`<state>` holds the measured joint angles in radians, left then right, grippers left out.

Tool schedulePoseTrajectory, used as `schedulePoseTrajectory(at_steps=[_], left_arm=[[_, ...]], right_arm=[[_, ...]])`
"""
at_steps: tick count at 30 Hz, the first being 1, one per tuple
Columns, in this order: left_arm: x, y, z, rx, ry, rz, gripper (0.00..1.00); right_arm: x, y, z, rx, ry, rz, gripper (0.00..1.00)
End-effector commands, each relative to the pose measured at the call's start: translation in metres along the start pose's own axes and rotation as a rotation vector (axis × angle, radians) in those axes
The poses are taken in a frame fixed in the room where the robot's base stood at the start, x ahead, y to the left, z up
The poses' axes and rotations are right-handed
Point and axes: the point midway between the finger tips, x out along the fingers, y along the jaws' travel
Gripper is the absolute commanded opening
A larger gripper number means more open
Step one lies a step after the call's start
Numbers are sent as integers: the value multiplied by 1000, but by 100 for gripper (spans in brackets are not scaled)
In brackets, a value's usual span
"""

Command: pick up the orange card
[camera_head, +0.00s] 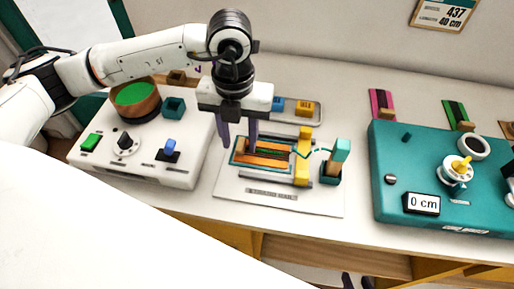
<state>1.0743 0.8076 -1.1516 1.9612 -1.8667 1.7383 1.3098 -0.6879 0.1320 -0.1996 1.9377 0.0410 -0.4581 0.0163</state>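The orange card (258,160), with a dark and green stripe along its middle, lies in a teal-edged frame (234,158) on a white board (232,190). A yellow bar (303,157) stands at the card's right end. My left gripper (239,135) points down over the back left part of the card. Its two dark fingers are apart and nothing shows between them. Whether the fingertips touch the card or frame cannot be told. My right gripper is not in view.
A white box (190,174) with a knob and green button stands left. A teal box (385,150) with a display stands right.

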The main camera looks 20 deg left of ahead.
Motion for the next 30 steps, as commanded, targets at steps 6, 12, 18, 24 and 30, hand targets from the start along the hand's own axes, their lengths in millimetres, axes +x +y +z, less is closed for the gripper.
schedulePoseTrajectory(at_steps=[6,12,18,24,30], left_arm=[[8,0,0,0,-1,-1,36],[8,0,0,0,-1,-1,19],[7,0,0,0,-1,-2,0],[6,0,0,0,-1,-2,0],[-18,-1,1,2,-5,-4,0]], right_arm=[[0,0,2,0,-3,1,31],[0,1,2,0,-3,1,31],[0,1,2,0,-3,2,31],[1,2,1,0,-2,2,31],[1,2,1,-1,-1,3,31]])
